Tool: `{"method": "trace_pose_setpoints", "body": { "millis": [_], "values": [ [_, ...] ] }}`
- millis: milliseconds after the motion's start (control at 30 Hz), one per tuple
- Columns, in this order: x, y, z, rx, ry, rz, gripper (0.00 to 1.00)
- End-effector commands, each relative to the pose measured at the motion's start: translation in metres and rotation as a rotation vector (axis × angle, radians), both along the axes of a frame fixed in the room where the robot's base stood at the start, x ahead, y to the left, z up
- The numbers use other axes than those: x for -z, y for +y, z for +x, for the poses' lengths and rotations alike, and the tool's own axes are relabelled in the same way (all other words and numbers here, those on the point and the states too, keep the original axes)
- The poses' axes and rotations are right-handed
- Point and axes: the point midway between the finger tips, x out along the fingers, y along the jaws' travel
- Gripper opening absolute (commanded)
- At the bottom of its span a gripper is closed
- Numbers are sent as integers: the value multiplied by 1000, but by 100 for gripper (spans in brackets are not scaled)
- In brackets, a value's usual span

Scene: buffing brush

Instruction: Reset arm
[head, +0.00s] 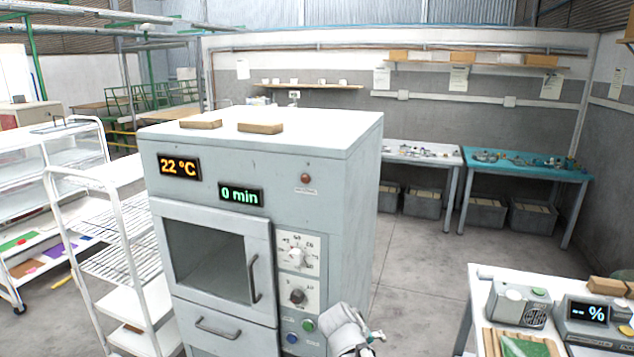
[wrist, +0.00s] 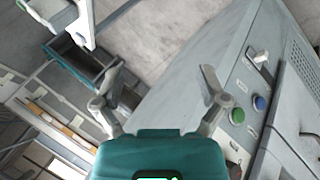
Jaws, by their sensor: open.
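My gripper (wrist: 160,70) is open in the wrist view, its two fingers spread wide with nothing between them. Its teal body fills the bottom of that view. In the head view, part of my arm shows at the bottom centre, in front of the lower right of a grey oven cabinet (head: 345,190). The cabinet's green button (wrist: 237,115) and blue button (wrist: 260,102) lie to the right of my right finger in the wrist view, apart from it. The cabinet displays read 22 °C (head: 179,167) and 0 min (head: 240,194).
A white wire rack (head: 110,250) stands close left of the cabinet. At the lower right, a white table (head: 482,290) holds small devices and a wooden tray. A white bench (head: 452,160) and a teal bench (head: 570,173) stand at the back. Floor (head: 415,265) is clear between.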

Motion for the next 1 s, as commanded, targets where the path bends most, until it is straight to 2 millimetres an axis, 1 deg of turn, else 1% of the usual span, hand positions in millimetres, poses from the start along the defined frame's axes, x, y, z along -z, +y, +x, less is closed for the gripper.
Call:
{"method": "trace_pose_setpoints", "body": {
  "millis": [33, 200, 400, 500, 667, 1000],
  "values": [
    [6, -10, -9, 35, 31, 49, 93],
    [24, -26, -37, 136, 140, 232, 93],
    [34, -35, -64, 221, 238, 431, 93],
    [35, -36, -72, 243, 269, 497, 93],
    [35, -35, -78, 257, 292, 551, 93],
    [35, -35, -78, 258, 294, 556, 93]
  ]
}}
